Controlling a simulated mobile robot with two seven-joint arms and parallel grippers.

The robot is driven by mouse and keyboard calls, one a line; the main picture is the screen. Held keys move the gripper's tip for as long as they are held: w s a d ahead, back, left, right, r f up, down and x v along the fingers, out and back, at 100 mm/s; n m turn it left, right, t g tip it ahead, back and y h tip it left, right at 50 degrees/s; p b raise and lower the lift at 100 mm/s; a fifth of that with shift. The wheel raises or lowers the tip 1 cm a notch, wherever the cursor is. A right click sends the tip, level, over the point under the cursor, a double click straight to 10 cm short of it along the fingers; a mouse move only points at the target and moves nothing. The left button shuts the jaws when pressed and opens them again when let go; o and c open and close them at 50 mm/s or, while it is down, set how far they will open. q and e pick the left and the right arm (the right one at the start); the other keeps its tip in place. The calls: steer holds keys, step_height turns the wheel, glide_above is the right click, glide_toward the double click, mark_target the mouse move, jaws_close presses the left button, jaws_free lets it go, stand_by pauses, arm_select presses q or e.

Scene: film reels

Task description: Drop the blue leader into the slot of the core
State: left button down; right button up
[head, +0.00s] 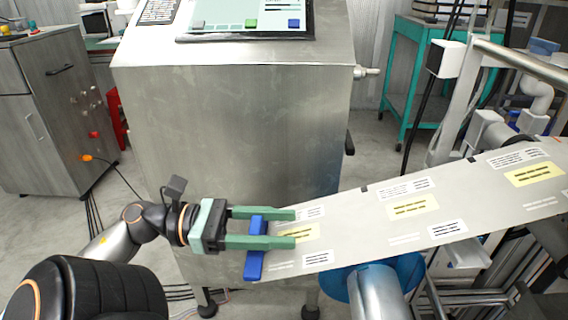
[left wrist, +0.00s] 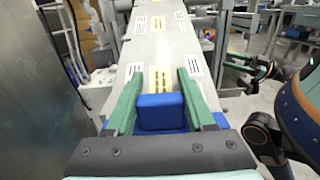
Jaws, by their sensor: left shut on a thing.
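The blue leader (head: 255,262) is a short blue bar at the near left end of a long pale film strip. My left gripper (head: 295,228) is shut on it, its two green fingers on either side. The left wrist view shows the leader (left wrist: 160,112) between the fingers. A blue disc (head: 408,268), with a grey cylinder in front, is partly hidden below the strip; it may be the core. I cannot make out its slot. What looks like my right gripper (left wrist: 238,63) shows small in the left wrist view; its jaws are unclear.
The labelled film strip (head: 350,222) runs up to the right. A large steel cabinet (head: 230,130) stands behind my left gripper. A metal frame with pipes (head: 500,55) and a teal cart (head: 410,80) are at the right. Grey floor is open at the left.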

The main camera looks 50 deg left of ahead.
stand_by(0.4)
arm_select(q)
steer(key=w+d+f, duration=0.3)
steer(key=w+d, duration=0.5)
steer(key=shift+f+b, duration=0.3)
stand_by(1.8)
steer(key=w+d+f+p, duration=0.3)
steer(key=w+d+p, duration=0.1)
steer(key=w+d, duration=0.2)
steer(key=shift+w+d, duration=0.35)
steer(key=shift+d, duration=0.2)
stand_by(1.5)
steer(key=shift+f, duration=0.1)
stand_by(1.2)
